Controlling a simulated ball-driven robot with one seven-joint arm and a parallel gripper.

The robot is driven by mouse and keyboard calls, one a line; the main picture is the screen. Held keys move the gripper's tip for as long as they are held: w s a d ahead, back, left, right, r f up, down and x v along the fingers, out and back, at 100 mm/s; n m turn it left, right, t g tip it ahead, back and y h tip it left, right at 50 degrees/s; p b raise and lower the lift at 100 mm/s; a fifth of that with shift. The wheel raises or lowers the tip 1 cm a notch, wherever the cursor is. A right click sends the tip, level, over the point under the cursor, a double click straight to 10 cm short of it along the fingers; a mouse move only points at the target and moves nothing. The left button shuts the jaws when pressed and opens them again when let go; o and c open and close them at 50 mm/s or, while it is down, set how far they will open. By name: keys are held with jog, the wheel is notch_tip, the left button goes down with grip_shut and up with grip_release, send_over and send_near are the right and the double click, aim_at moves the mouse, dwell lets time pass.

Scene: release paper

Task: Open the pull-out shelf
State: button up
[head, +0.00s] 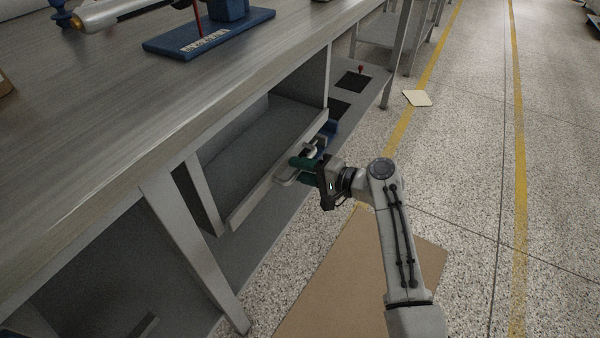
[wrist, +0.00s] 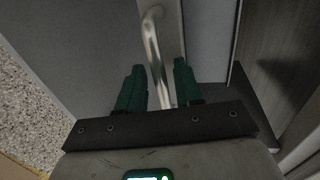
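The grey pull-out shelf (head: 252,198) sits under the workbench top, with its flat inside and front lip visible in the head view. I cannot tell how far out it stands. A metal bar handle (head: 284,182) is on its front; it also shows in the wrist view (wrist: 153,48). My gripper (head: 298,170) is at the handle, reaching in from the right. In the wrist view its two green fingers (wrist: 158,70) stand apart on either side of the bar, with gaps visible at the tips. The bar's lower end is hidden behind the gripper body.
The workbench top (head: 90,130) overhangs the shelf, and a bench leg (head: 192,250) stands to its left. A brown flat sheet (head: 345,290) lies on the floor below my arm. A lower grey ledge with dark squares (head: 352,82) lies beyond.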

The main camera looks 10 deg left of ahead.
jog(key=shift+w+a, duration=0.1)
jog(key=shift+a, duration=0.2)
jog(key=shift+c, duration=0.4)
jog(key=shift+f, duration=0.1)
grip_shut()
